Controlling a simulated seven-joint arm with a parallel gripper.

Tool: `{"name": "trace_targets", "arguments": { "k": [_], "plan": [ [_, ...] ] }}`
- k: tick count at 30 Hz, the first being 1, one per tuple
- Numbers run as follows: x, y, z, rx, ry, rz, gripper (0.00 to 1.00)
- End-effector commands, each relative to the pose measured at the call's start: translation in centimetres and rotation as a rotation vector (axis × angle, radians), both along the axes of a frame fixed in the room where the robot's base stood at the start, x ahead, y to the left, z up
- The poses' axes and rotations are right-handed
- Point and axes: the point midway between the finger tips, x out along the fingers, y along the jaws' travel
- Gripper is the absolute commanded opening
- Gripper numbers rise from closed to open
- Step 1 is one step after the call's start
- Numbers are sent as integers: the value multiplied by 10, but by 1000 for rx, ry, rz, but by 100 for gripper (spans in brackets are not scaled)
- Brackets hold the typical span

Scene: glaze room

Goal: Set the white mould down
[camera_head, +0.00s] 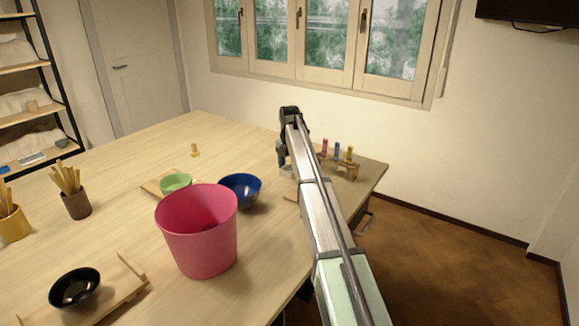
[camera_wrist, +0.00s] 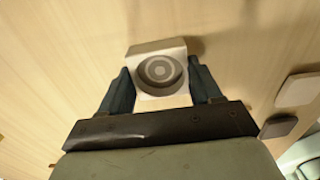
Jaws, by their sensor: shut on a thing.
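The white mould (camera_wrist: 172,48) is a pale square block with a round, ringed recess, seen in the wrist view. My gripper (camera_wrist: 159,68) is shut on it, with one dark blue finger against each side. In the head view my gripper (camera_head: 283,152) is over the far right part of the table, partly hidden by my arm. Only a small pale bit of the mould (camera_head: 286,173) shows there. Wood lies under the mould with a shadow beside it; I cannot tell whether it touches the table.
A rack with coloured vials (camera_head: 347,168) stands just right of my gripper. A blue bowl (camera_head: 241,190), green bowl (camera_head: 175,184) and pink bucket (camera_head: 197,240) stand to the left. The wrist view shows a pale tile (camera_wrist: 298,90) and a dark tile (camera_wrist: 278,127). The far table is mostly clear.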

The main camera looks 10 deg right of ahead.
Motion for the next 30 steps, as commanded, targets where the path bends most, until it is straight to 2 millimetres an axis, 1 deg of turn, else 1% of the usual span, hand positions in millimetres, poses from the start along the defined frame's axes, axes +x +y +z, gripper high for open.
{"name": "trace_targets", "arguments": {
  "k": [1, 8, 15, 18, 20, 23, 30],
  "plan": [
    [0, 0, 0, 0, 0, 0, 66],
    [0, 0, 0, 0, 0, 0, 88],
    [0, 0, 0, 0, 0, 0, 89],
    [0, 0, 4, 0, -1, 0, 89],
    [1, 0, 10, 0, -1, 0, 89],
    [1, 0, 23, 0, -1, 0, 89],
    [1, 0, 68, 0, -3, 0, 89]
  ]
}}
